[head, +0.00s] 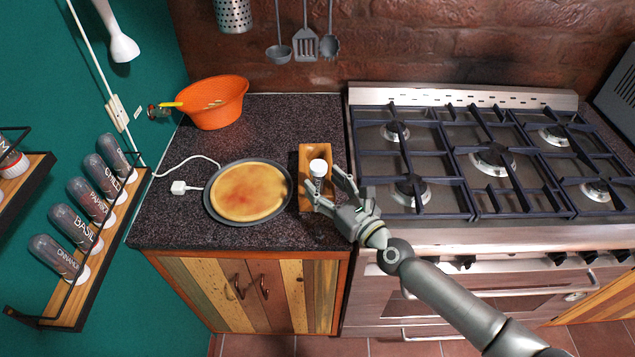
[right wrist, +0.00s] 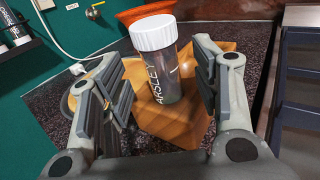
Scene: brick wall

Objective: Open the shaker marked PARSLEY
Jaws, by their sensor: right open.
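The shaker marked PARSLEY (right wrist: 167,82) is a dark, clear cylinder with white lettering and a ribbed white cap (right wrist: 153,32) on its top. My right gripper (head: 324,181) is open, with one finger on each side of the shaker. In the right wrist view the fingers (right wrist: 160,75) show gaps to the shaker on both sides. My left gripper is not in view.
A pan with a flat round food (head: 249,191) lies left of the box. An orange colander (head: 214,103) stands at the back left. The stove (head: 480,235) is on the right. A wall rack (head: 68,310) holds several shakers. The counter behind the box is clear.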

